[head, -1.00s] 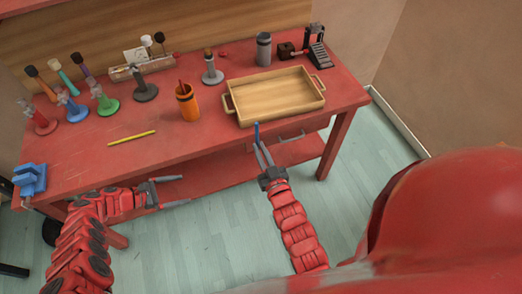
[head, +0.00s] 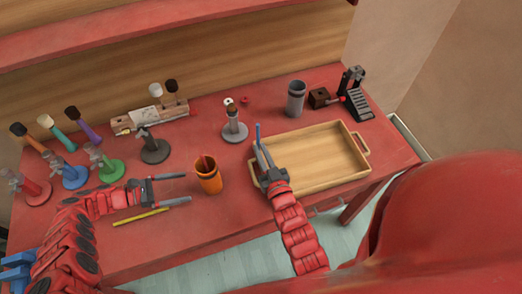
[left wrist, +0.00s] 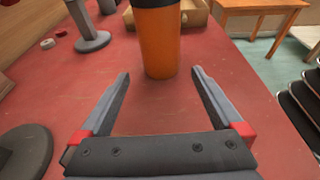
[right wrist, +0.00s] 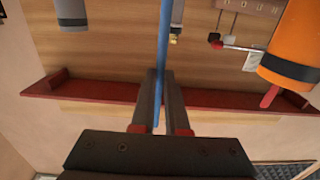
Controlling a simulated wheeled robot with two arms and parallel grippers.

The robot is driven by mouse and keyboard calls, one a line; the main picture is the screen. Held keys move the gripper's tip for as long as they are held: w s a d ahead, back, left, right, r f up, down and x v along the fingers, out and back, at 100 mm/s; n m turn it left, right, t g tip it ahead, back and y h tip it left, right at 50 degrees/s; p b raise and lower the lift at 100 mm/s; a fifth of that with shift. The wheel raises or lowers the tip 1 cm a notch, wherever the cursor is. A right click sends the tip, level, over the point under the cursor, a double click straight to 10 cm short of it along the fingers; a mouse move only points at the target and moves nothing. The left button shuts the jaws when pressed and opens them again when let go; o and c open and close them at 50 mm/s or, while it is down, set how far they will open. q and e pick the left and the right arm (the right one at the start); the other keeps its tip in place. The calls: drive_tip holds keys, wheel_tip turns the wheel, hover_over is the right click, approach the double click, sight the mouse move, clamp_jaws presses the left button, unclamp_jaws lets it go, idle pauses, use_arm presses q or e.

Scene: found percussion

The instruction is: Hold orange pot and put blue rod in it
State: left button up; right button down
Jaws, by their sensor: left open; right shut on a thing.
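The orange pot (head: 209,181) stands upright on the red table with a dark rim and a thin red stick in it. It also shows in the left wrist view (left wrist: 158,40), just beyond the fingertips. My left gripper (head: 188,188) is open and level, its fingers pointing at the pot, with a gap between. My right gripper (head: 264,157) is shut on the blue rod (head: 257,134), which stands about upright above the tray's left end, right of the pot. The rod also shows in the right wrist view (right wrist: 163,50).
A wooden tray (head: 355,137) lies right of the pot. A yellow pencil-like stick (head: 140,217) lies below my left gripper. Several coloured stands, such as a green one (head: 110,168), fill the left side. A grey stand (head: 235,130) and grey cup (head: 296,98) stand behind.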

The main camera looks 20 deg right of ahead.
sight(208, 183)
use_arm(q)
drive_tip(key=shift+s+d+f, duration=0.1)
drive_tip(key=shift+d, duration=0.25)
drive_tip(key=x, duration=0.9)
drive_tip(key=c, duration=0.8)
